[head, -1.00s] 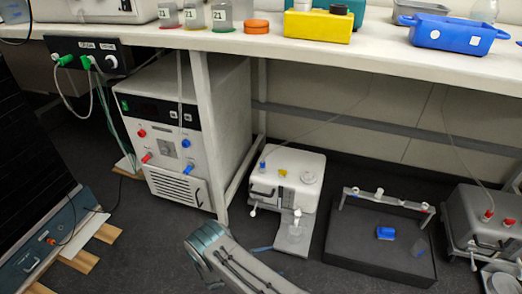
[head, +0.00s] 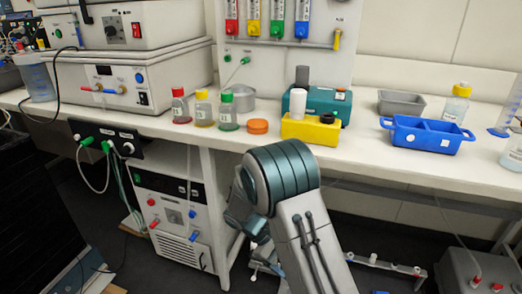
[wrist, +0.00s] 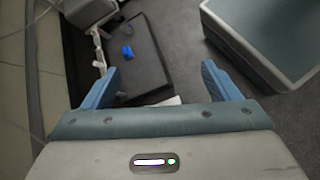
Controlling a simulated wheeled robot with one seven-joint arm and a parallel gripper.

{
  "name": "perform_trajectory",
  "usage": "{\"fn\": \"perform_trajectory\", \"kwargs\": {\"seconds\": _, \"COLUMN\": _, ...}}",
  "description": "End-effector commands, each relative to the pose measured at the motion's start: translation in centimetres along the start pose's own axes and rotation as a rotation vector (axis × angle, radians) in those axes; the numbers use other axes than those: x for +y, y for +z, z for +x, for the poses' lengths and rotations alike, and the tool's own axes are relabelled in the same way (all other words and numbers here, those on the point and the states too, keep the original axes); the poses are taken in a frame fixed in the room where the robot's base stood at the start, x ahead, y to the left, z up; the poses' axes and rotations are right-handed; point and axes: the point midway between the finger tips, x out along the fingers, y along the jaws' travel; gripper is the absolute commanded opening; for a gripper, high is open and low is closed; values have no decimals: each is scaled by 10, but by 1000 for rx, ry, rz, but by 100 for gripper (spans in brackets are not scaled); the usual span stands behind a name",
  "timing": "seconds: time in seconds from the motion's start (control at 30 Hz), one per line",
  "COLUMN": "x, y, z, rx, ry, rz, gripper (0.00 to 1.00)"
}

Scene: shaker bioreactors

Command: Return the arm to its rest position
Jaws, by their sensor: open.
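My gripper (wrist: 153,84) shows in the wrist view with its two blue fingers spread wide apart and nothing between them. It points down over the floor, where a dark tray (wrist: 150,68) with a small blue block (wrist: 127,53) lies beyond the fingers. In the head view my arm rises in front of the bench, its large teal joint near the bench's front edge. The fingers are hidden in the head view.
The bench (head: 370,160) carries three capped bottles (head: 203,108), an orange lid (head: 257,126), a yellow block (head: 311,130) and a blue tray (head: 427,136) near its front edge. A white instrument (head: 170,215) stands below.

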Motion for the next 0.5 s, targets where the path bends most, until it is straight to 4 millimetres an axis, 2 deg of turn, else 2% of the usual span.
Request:
{"fn": "perform_trajectory", "kwargs": {"seconds": 0.03, "x": 11, "y": 29, "z": -19, "rx": 33, "ry": -32, "rz": 39, "gripper": 82}}
{"fn": "perform_trajectory", "kwargs": {"seconds": 0.3, "x": 33, "y": 133, "z": -72, "rx": 206, "ry": -196, "rz": 233, "gripper": 82}}
{"fn": "perform_trajectory", "kwargs": {"seconds": 0.5, "x": 40, "y": 208, "z": -106, "rx": 336, "ry": -301, "rz": 383, "gripper": 82}}
